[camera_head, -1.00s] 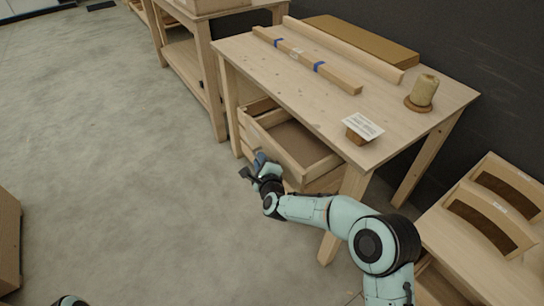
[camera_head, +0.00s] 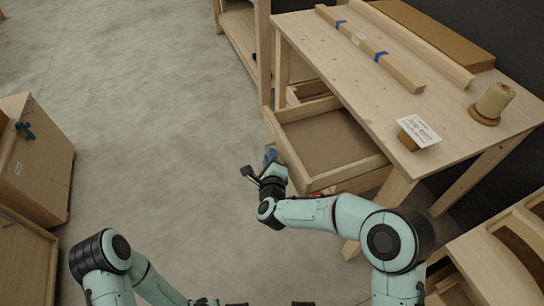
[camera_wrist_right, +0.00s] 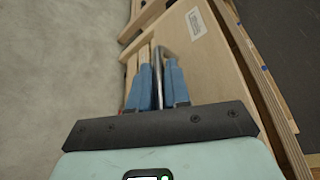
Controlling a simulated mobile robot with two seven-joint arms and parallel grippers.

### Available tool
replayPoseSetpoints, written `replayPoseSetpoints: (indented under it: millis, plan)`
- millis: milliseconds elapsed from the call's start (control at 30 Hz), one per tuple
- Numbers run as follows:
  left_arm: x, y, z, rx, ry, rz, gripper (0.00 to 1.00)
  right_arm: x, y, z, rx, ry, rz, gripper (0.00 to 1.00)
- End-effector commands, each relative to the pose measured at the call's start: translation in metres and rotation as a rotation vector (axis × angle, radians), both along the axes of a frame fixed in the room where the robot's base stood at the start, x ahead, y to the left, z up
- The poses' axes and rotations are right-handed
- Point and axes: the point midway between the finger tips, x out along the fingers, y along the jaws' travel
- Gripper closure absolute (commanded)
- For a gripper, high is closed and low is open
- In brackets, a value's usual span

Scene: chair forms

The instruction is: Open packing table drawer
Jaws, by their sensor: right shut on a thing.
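The packing table (camera_head: 350,75) is light wood and stands at the right of the head view. Its drawer (camera_head: 325,140) is pulled out on the left side, and its brown, empty floor shows. My right gripper (camera_head: 270,160) is at the drawer's front. In the right wrist view, its blue fingers (camera_wrist_right: 159,86) are shut on the metal bar handle (camera_wrist_right: 158,62) of the drawer front (camera_wrist_right: 203,68).
On the tabletop lie a taped wooden bar, a small label stand (camera_head: 418,133) and a twine spool (camera_head: 494,102). Wooden cabinets (camera_head: 38,165) stand at the left. Chair parts (camera_head: 510,250) are at the lower right. The floor left of the drawer is clear.

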Motion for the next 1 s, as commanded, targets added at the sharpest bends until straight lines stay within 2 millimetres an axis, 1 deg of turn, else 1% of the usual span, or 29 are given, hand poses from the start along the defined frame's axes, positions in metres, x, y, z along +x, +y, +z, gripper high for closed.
replayPoseSetpoints:
  millis: [333, 467, 567, 800, 900, 1000]
  plan:
    - [0.0, 0.0, 0.0, 0.0, 0.0, 0.0, 1.0, -0.001, 0.001, 0.0, 0.0, 0.001, 0.003, 0.77]
    - [0.003, 0.0, 0.004, 0.0, -0.011, 0.0, 1.0, -0.011, 0.001, 0.003, 0.0, 0.001, 0.003, 0.77]
    - [0.01, -0.001, 0.01, 0.002, -0.032, -0.001, 1.0, -0.027, 0.0, 0.007, -0.002, 0.001, 0.005, 0.77]
    - [0.029, -0.004, 0.028, 0.005, -0.097, -0.005, 1.0, -0.081, 0.0, 0.02, -0.001, 0.001, 0.006, 0.77]
    - [0.035, -0.005, 0.034, 0.006, -0.119, -0.006, 1.0, -0.101, 0.0, 0.023, -0.001, 0.001, 0.004, 0.77]
    - [0.038, -0.006, 0.037, 0.006, -0.13, -0.007, 1.0, -0.116, -0.001, 0.026, 0.0, 0.0, 0.005, 0.77]
